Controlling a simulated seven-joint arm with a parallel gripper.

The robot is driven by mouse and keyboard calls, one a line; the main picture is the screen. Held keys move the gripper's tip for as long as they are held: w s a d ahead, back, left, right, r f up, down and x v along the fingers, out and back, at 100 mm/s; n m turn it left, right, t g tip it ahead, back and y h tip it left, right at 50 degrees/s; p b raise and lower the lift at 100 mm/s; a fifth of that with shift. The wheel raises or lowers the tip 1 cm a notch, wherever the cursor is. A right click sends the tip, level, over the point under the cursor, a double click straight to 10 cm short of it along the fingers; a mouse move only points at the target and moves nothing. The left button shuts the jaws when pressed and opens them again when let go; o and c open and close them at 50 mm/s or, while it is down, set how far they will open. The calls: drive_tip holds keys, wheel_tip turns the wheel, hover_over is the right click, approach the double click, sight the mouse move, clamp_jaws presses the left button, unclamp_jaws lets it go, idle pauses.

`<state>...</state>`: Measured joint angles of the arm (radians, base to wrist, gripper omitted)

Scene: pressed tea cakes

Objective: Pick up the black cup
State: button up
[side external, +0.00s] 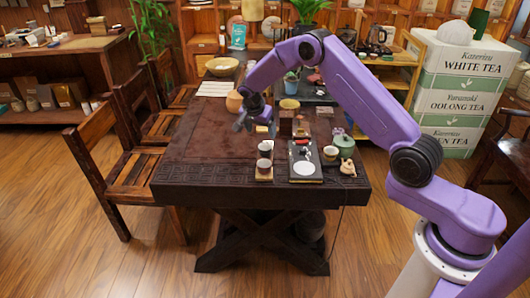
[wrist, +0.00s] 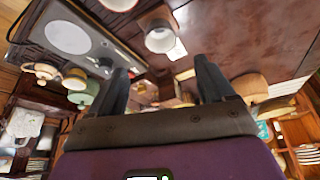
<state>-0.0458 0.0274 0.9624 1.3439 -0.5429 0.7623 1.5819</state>
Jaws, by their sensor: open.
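A small dark cup with a pale inside (side external: 265,149) stands upright near the table's front, apparently the black cup. A second dark cup with a reddish rim (side external: 264,164) stands just in front of it on a small wooden coaster. My gripper (side external: 254,121) is above the table, behind and left of the cups, open and apart from them. In the wrist view a greyish cup with a pale inside (wrist: 160,38) shows beyond the gap between my open fingers (wrist: 161,66). The red-rimmed cup (wrist: 119,3) is cut off at the top edge there.
A black tray (side external: 305,177) with a white disc lies right of the cups. An orange-brown pot (side external: 234,101) is behind my gripper.

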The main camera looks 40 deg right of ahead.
sight(265, 147)
drive_tip(key=x, duration=1.1)
drive_tip(key=shift+w+f, duration=0.1)
drive_tip(key=c, duration=1)
